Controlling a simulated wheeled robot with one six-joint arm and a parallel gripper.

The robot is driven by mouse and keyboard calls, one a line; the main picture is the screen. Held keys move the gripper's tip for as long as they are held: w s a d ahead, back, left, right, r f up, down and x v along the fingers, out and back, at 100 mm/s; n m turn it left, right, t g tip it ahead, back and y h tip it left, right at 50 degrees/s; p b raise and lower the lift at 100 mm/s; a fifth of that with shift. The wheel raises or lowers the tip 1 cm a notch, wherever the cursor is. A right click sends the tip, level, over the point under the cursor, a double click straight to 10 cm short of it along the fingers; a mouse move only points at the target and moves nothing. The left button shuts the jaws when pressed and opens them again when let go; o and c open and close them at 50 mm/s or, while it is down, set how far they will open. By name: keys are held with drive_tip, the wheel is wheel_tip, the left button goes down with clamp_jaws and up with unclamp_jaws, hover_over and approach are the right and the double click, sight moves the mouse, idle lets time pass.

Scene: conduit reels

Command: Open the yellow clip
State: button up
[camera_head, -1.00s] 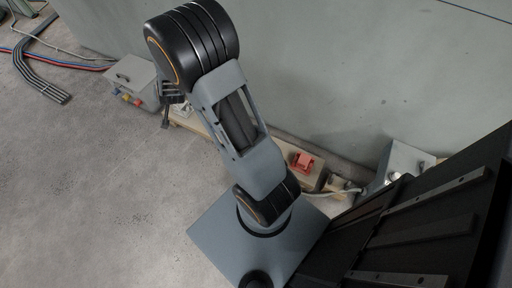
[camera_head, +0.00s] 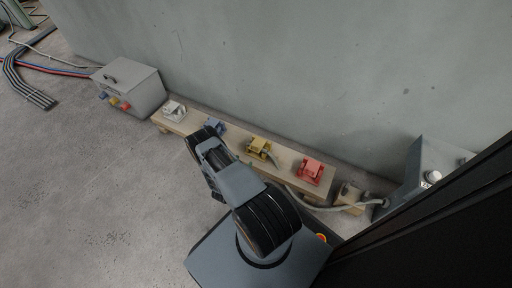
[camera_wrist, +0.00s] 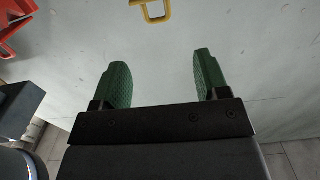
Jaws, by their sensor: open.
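The yellow clip (camera_head: 258,148) sits on a low wooden board (camera_head: 285,162) along the wall in the head view, right of a blue clip (camera_head: 213,126) and left of a red clip (camera_head: 310,171). A grey cable end shows beside it. I cannot tell whether its latch is closed. In the wrist view, part of a yellow loop-shaped piece of the clip (camera_wrist: 153,14) shows at the top edge, beyond the fingertips. My gripper (camera_wrist: 160,68) has two green fingers spread apart, with nothing between them.
A white clip (camera_head: 174,110) is at the board's left end. A grey box (camera_head: 142,88) with coloured parts stands farther left. A cable (camera_head: 325,206) runs to a grey box (camera_head: 425,165) at right. The red clip (camera_wrist: 18,20) is also near the wrist view's upper left corner.

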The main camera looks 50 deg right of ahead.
sight(254, 147)
drive_tip(key=b+x, duration=0.4)
drive_tip(key=x, duration=0.9)
drive_tip(key=shift+s+d, duration=0.1)
drive_tip(key=shift+d, duration=0.05)
